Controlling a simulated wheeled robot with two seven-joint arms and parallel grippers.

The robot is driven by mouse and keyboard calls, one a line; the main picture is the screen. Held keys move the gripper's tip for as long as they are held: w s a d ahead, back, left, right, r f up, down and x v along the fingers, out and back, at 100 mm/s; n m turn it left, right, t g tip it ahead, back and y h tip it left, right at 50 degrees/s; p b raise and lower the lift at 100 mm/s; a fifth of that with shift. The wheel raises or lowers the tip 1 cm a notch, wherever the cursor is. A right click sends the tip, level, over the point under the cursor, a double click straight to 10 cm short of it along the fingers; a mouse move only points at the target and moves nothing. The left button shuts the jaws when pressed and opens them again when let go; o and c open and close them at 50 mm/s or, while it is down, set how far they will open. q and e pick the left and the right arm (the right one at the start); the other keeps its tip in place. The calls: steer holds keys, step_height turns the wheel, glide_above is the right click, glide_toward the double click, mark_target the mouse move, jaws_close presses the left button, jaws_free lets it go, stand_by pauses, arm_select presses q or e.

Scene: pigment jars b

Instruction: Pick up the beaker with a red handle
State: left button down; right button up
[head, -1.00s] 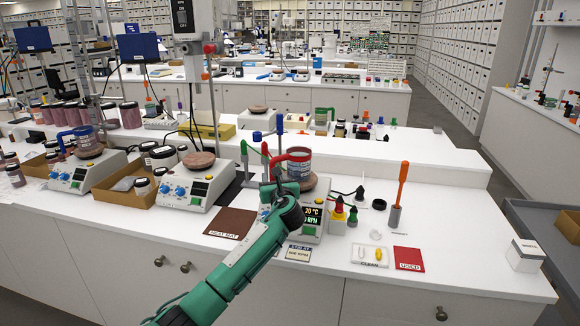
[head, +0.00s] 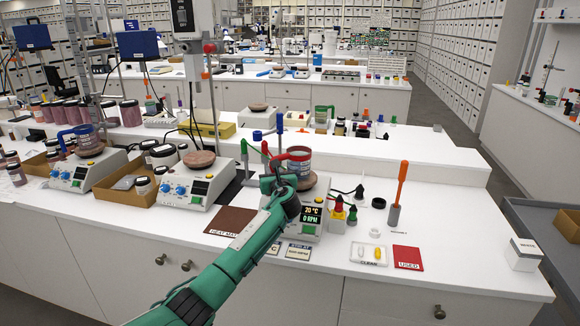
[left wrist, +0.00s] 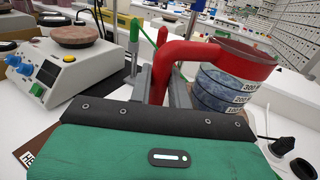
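The beaker (head: 299,162) has a red rim and red handle and holds blue-grey contents. It stands upright on the round top of a hotplate stirrer (head: 308,222) whose display reads 20 °C and 0 RPM. My left gripper (head: 280,183) is at the handle on the beaker's left side. In the left wrist view the beaker (left wrist: 232,80) is upper right, and the handle (left wrist: 160,72) passes between the two fingers of my left gripper (left wrist: 161,88). Whether both fingers press on it cannot be told. My right gripper is not in view.
A green-handled stand (head: 245,160) is close left of the beaker. A second stirrer (head: 196,185) stands further left, beside the brown heat mat (head: 231,221). Dropper bottles (head: 338,215), an orange-handled tool (head: 398,190) and a red "used" card (head: 408,257) are to the right.

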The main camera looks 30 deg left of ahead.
arm_select(q)
steer(key=shift+r, duration=0.15)
step_height(320, 180, up, 26)
steer(key=p, duration=0.6)
stand_by(1.2)
